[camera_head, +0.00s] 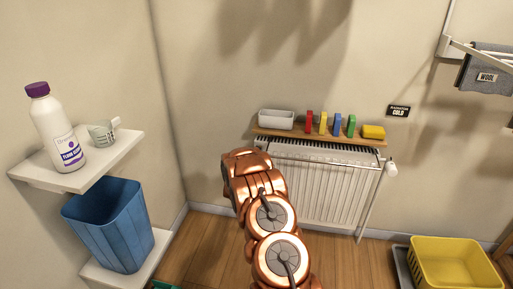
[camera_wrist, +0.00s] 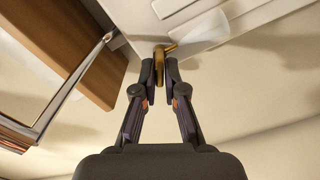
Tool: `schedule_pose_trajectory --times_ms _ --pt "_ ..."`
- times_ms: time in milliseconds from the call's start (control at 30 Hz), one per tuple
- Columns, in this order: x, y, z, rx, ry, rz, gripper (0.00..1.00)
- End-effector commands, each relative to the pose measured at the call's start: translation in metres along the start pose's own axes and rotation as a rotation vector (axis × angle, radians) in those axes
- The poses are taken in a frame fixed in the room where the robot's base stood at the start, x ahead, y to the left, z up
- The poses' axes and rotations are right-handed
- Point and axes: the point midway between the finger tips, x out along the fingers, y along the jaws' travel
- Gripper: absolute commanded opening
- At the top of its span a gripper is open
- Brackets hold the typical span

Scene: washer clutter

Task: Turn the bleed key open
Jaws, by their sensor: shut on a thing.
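In the wrist view a small brass bleed key (camera_wrist: 159,62) sits against the end of the white radiator. My gripper (camera_wrist: 160,72) is shut on it, with a dark fingertip on each side. The part of the key between the fingertips is partly hidden. In the head view the white radiator (camera_head: 320,193) hangs on the wall, and my copper arm covers its left end. My gripper and the key are hidden behind the arm there.
A wooden shelf (camera_head: 290,135) above the radiator holds a white tray (camera_head: 276,120), several coloured blocks and a yellow sponge (camera_head: 373,132). A small sign (camera_head: 399,111) reads "COLD". A yellow basket (camera_head: 455,264) stands at right; a blue bin (camera_head: 112,226) stands at left.

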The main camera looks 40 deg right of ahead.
Motion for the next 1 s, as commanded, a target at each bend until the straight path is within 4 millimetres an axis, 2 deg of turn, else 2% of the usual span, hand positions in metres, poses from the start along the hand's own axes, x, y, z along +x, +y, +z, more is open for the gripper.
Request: schedule_pose_trajectory --times_ms 300,500,1000 --pt "0.0001 0.0017 -0.0042 -0.27 0.006 0.003 0.0" --pt "0.0 -0.0004 -0.0027 -0.39 0.004 0.003 0.0" --pt "0.0001 -0.0034 -0.0019 -0.495 0.006 0.003 0.0"
